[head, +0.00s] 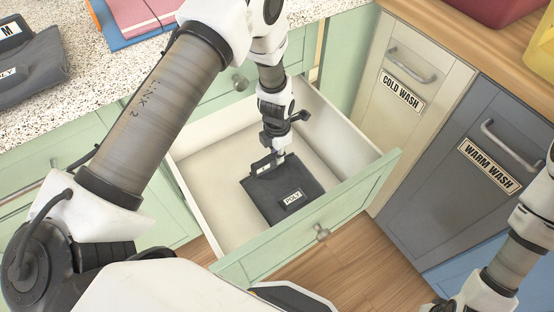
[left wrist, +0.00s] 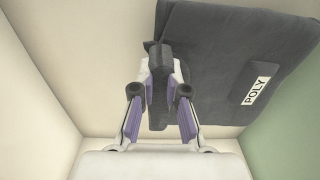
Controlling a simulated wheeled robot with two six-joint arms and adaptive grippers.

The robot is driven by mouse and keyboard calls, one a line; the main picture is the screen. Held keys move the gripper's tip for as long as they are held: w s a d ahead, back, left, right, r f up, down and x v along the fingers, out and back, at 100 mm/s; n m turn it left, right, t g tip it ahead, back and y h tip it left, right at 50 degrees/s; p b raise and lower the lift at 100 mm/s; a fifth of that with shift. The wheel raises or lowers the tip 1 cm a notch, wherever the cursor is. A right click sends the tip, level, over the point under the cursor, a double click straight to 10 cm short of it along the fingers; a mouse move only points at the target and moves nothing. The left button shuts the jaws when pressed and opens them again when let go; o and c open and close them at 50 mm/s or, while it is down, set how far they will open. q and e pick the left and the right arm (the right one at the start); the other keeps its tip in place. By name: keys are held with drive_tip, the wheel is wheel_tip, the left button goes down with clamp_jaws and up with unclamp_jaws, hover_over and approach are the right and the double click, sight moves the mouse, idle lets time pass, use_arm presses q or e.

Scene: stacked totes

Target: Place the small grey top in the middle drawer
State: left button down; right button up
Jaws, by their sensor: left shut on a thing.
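The small grey top (head: 290,197) is a folded dark grey garment with a white POLY label. It is inside the pulled-out middle drawer (head: 215,150), which has cream walls and a green front. My left gripper (head: 270,160) reaches down into the drawer and is shut on the top's edge. In the left wrist view the fingers (left wrist: 160,75) pinch the edge of the top (left wrist: 240,60), with its label to the right. I cannot tell whether the top rests on the drawer floor. My right arm shows at the lower right, but its gripper is out of view.
Dark folded garments (head: 30,68), one labelled M and one POLY, lie on the speckled counter (head: 95,75) at the upper left beside blue and red cloth (head: 135,20). COLD WASH (head: 400,95) and WARM WASH (head: 480,150) fronts stand right of the drawer.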

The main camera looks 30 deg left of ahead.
use_arm(q)
drive_tip(key=shift+f, duration=1.1)
drive_tip(key=shift+s, duration=0.1)
drive_tip(key=c, duration=1.2)
unclamp_jaws()
drive_tip(key=shift+f, duration=0.1)
wheel_tip(320, 180, up, 8)
drive_tip(key=shift+f+p, duration=0.1)
drive_tip(key=shift+p, duration=0.6)
